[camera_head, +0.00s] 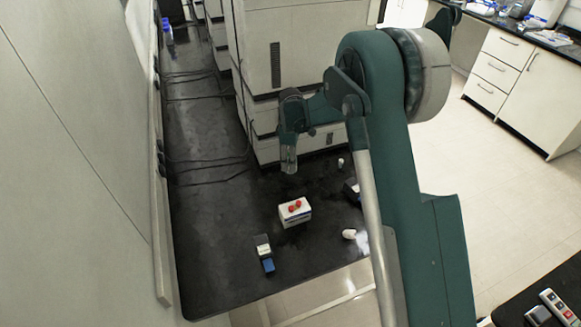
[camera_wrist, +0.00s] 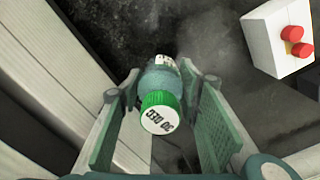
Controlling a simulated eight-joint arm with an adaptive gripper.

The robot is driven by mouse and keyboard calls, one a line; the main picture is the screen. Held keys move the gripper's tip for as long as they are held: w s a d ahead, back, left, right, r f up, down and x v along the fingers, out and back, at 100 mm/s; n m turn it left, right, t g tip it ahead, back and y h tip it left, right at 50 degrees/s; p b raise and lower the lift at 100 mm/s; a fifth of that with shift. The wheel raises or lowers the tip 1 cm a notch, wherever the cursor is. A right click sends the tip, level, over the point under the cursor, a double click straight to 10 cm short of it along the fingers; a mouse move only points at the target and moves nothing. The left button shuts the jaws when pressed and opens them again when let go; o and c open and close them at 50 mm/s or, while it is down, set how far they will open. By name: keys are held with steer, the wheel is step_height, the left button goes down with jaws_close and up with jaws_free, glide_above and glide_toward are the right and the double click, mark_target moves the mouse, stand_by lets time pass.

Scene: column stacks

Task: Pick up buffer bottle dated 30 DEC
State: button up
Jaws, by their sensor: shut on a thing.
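The buffer bottle (camera_wrist: 161,112) has a green-rimmed cap with a white top, on which "30 DEC" reads upside down in the wrist view. Its body is greenish, with a pale label partly visible at the far end. My gripper (camera_wrist: 160,88) is shut on the bottle, with one finger on each side and the cap towards the wrist camera. In the head view my gripper (camera_head: 289,158) hangs in front of the white instruments, above the black bench. The bottle is too small to make out clearly there.
A white box with red knobs (camera_head: 295,211) stands on the black bench (camera_head: 215,240), right of my gripper in the wrist view. A blue and dark item (camera_head: 265,254) and a white item (camera_head: 349,234) lie nearer. White instruments (camera_head: 300,45) stand behind; cables run left.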

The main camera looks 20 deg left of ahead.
steer(key=shift+r, duration=2.45)
